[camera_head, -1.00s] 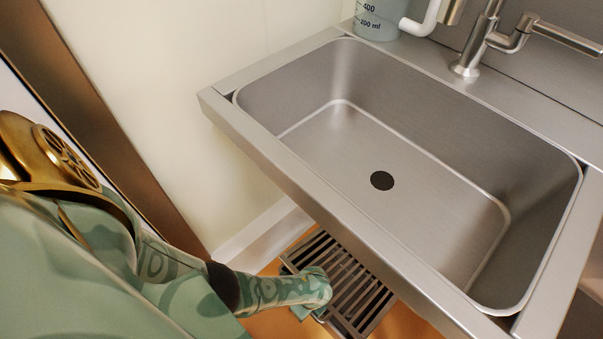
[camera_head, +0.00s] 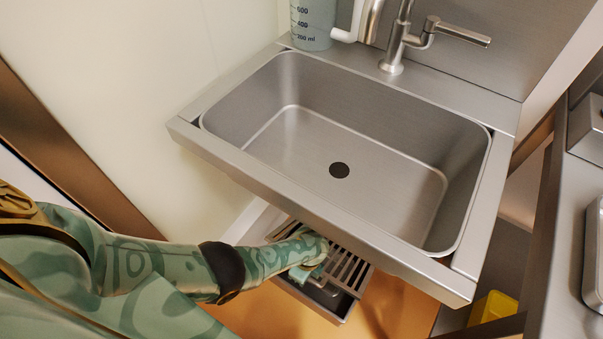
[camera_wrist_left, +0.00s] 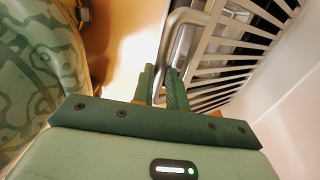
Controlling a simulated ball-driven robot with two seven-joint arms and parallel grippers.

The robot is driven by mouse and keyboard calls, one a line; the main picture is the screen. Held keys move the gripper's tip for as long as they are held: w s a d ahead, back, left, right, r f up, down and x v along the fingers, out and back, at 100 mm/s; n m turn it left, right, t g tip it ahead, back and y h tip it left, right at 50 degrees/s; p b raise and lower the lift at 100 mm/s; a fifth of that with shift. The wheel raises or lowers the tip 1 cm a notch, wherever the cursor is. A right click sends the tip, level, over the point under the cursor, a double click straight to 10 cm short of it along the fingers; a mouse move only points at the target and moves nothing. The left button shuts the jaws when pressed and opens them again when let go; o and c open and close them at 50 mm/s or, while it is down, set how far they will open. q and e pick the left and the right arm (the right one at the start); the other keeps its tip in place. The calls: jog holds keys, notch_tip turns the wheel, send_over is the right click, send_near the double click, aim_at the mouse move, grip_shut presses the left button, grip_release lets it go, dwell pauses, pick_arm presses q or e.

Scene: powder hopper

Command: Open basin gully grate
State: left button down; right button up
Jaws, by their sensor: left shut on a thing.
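The basin gully grate (camera_head: 352,272), a dark grey slatted panel, is on the floor partly under the sink's front edge. It looks raised and tilted, with part of the gully box (camera_head: 318,294) open below it. My left gripper (camera_head: 312,258) is shut on the grate's left side; its fingertips are hard to make out in the head view. In the left wrist view, the gripper fingers (camera_wrist_left: 162,85) close at the edge of the grate (camera_wrist_left: 228,52), whose pale slats spread to the upper right. My right gripper is in neither view.
The steel sink basin (camera_head: 300,150) overhangs the grate's far side. A tap (camera_head: 395,50) and a measuring jug (camera_head: 313,25) stand behind the basin. A yellow object (camera_head: 492,308) is low at the right. Orange floor (camera_head: 262,310) is clear in front.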

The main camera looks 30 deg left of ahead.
pick_arm(q)
jog(key=shift+w+r, duration=0.2)
jog(key=shift+w, duration=0.3)
jog(key=shift+w+r, duration=0.15)
jog(key=shift+w, duration=0.35)
jog(key=c, duration=1.4)
grip_release()
jog(key=shift+w, duration=0.1)
jog(key=shift+f, duration=0.1)
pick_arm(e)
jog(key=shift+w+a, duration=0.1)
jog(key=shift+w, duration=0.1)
